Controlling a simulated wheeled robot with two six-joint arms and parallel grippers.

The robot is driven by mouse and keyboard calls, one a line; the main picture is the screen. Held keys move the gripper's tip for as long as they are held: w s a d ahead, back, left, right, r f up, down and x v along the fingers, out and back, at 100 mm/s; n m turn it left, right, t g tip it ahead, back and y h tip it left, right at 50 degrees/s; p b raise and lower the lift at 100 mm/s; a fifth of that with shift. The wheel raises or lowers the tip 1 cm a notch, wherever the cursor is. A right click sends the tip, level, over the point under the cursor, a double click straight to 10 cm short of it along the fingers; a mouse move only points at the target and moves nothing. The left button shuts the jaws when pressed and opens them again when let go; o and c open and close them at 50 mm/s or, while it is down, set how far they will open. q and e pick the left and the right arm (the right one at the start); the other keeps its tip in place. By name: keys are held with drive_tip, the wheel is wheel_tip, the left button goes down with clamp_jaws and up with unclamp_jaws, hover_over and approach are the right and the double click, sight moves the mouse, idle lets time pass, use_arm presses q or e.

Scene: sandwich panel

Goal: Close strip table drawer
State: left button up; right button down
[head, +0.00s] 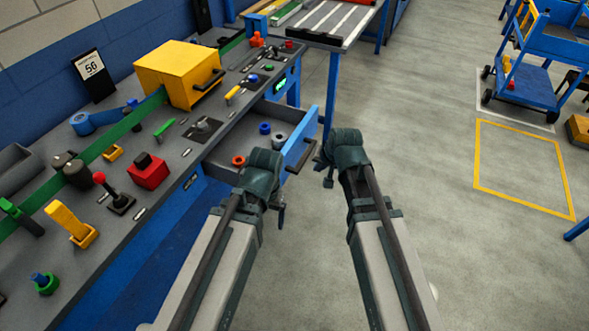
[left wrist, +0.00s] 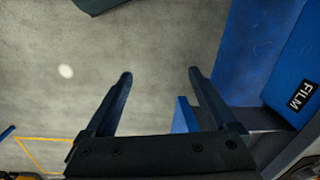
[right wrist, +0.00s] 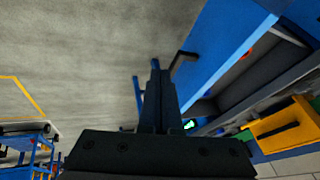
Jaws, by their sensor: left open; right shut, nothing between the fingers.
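The strip table drawer (head: 296,140) stands pulled out of the grey-topped workbench, with a blue front and a dark bar handle (head: 301,156). Blue, grey and orange rings lie inside it. My left gripper (head: 281,213) is beside the near side of the drawer, pointing down; its fingers are open and empty in the left wrist view (left wrist: 160,75). My right gripper (head: 325,178) is in front of the drawer, just right of the handle. In the right wrist view its fingers (right wrist: 155,65) are shut and empty, close to the handle (right wrist: 183,58); I cannot tell whether they touch.
The bench top (head: 185,150) carries a yellow box (head: 178,72), a red block (head: 147,172) and several controls. A blue-legged table (head: 335,45) stands beyond the drawer. A blue cart (head: 540,75) is far right. The floor (head: 430,150) right of the drawer is clear.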

drive_tip(key=w+a+m+t+y+b, duration=0.1)
drive_tip(key=w+a+t+b, duration=0.1)
drive_tip(key=w+a, duration=0.25)
drive_tip(key=b, duration=0.8)
approach(290, 164)
drive_tip(key=x, duration=0.5)
drive_tip(key=shift+w+d+f, duration=0.1)
drive_tip(key=shift+f, duration=0.1)
use_arm(q)
wheel_tip(290, 164, down, 10)
drive_tip(key=s+d+m, duration=0.1)
drive_tip(key=s+d, duration=0.1)
drive_tip(key=shift+d+f, duration=0.2)
drive_tip(key=shift+d, duration=0.15)
use_arm(e)
drive_tip(key=shift+r, duration=0.1)
